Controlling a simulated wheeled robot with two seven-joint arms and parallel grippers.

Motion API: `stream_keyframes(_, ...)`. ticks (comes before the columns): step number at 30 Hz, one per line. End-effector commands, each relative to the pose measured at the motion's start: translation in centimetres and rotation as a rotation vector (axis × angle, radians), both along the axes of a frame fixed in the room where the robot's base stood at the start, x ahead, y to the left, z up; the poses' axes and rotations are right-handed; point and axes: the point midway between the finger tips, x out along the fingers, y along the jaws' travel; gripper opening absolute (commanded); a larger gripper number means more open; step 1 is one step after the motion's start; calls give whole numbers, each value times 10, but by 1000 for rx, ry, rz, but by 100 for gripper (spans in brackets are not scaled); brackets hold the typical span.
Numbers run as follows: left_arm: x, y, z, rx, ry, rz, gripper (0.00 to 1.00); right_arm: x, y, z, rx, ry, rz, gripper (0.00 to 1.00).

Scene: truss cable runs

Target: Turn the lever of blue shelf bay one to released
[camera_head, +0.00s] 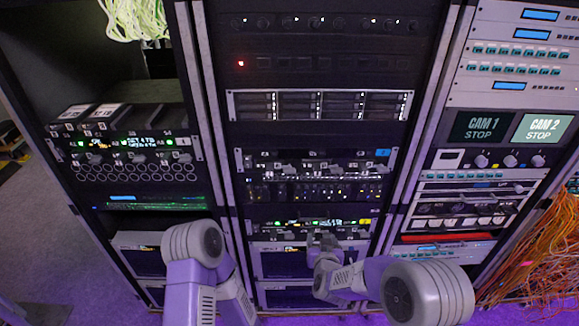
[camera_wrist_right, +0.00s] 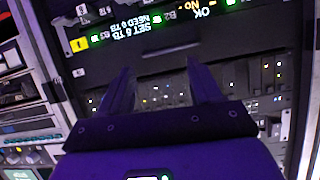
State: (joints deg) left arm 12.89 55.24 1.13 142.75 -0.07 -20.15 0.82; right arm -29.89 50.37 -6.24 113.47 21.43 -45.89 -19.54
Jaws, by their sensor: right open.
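The blue shelf (camera_head: 315,164) is in the middle rack, marked by a blue tag (camera_head: 382,153) at its right end. A row of small grey levers or latches runs along it; their positions are too small to tell, and I cannot pick out bay one's lever. My right gripper (camera_head: 325,243) is low in front of the middle rack, below the blue shelf, by the yellow-tagged shelf (camera_head: 310,224). In the right wrist view the right gripper (camera_wrist_right: 163,85) has its fingers apart with nothing between them. My left arm shows at lower left, but its gripper is out of sight.
The yellow tag (camera_wrist_right: 78,44) and lit display text appear upside down in the right wrist view. A white-tagged shelf (camera_head: 125,145) is in the left rack. The right rack holds monitors (camera_head: 510,127) and knobs. Orange cables (camera_head: 540,250) hang at far right.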

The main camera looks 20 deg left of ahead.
Motion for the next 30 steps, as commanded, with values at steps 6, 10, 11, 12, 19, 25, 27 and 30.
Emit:
stream_keyframes(6, 0, 0, 14, 0, -1, 0, 0, 9, 83, 143, 32, -332, 25, 64)
stream_keyframes(10, 0, 0, 16, 0, -1, 0, 0, 6, 99, 173, 45, -401, 24, 64)
stream_keyframes(11, 0, 0, 16, 0, -1, 0, 0, 6, 101, 176, 46, -408, 22, 64)
stream_keyframes(12, 0, 0, 16, 0, -1, 0, 0, 8, 102, 178, 47, -413, 21, 64)
stream_keyframes(19, 0, 0, 17, 0, -1, 0, 0, 34, 110, 178, 47, -414, 21, 64)
stream_keyframes(25, 0, 0, 19, 0, -1, 0, 0, 59, 117, 177, 47, -412, 21, 64)
stream_keyframes(27, 0, 0, 19, 0, -1, 0, 0, 66, 119, 177, 47, -412, 21, 64)
stream_keyframes(30, 0, 0, 20, 0, -1, 0, 0, 72, 121, 177, 47, -411, 22, 64)
